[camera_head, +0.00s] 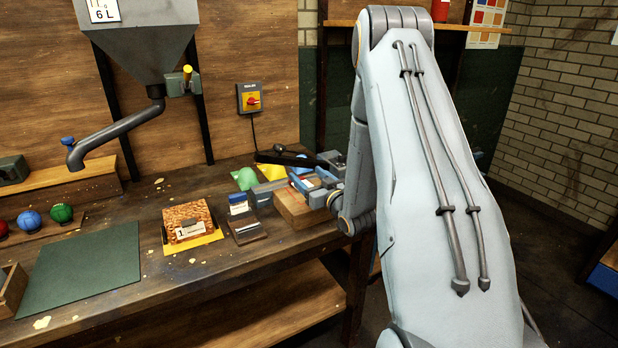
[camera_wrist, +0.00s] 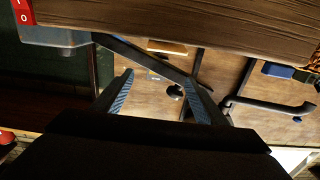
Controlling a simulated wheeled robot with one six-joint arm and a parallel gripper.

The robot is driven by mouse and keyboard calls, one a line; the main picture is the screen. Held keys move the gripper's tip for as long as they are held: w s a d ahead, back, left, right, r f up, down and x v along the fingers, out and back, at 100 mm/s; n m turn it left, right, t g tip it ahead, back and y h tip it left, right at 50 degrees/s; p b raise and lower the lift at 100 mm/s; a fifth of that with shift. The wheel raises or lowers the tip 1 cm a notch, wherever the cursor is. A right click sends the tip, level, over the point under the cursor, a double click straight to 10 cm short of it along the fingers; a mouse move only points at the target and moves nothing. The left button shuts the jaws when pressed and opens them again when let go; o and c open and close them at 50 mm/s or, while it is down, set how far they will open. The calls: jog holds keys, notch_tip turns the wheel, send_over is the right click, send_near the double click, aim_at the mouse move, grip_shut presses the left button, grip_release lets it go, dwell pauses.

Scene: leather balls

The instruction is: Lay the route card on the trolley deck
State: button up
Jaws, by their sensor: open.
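A small white card with a blue top (camera_head: 238,204) stands upright beside a dark flat holder (camera_head: 247,229) on the bench; its print is too small to read, so I cannot confirm it is the route card. No trolley deck can be made out for certain; a blue-edged thing (camera_head: 606,279) is cut off at the right edge.
A wooden block (camera_head: 298,212) and a black-handled sealer (camera_head: 290,158) crowd the bench near my wrist. A green mat (camera_head: 82,268) is bare. A hopper spout (camera_head: 115,135) overhangs the bench's left side.

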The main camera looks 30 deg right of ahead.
jog(key=w, duration=0.1)
jog(key=w+p, duration=0.1)
jog(key=w, duration=0.2)
jog(key=shift+a+r+p, duration=0.15)
jog(key=shift+a+p, duration=0.15)
grip_shut()
grip_release()
dwell(0.3)
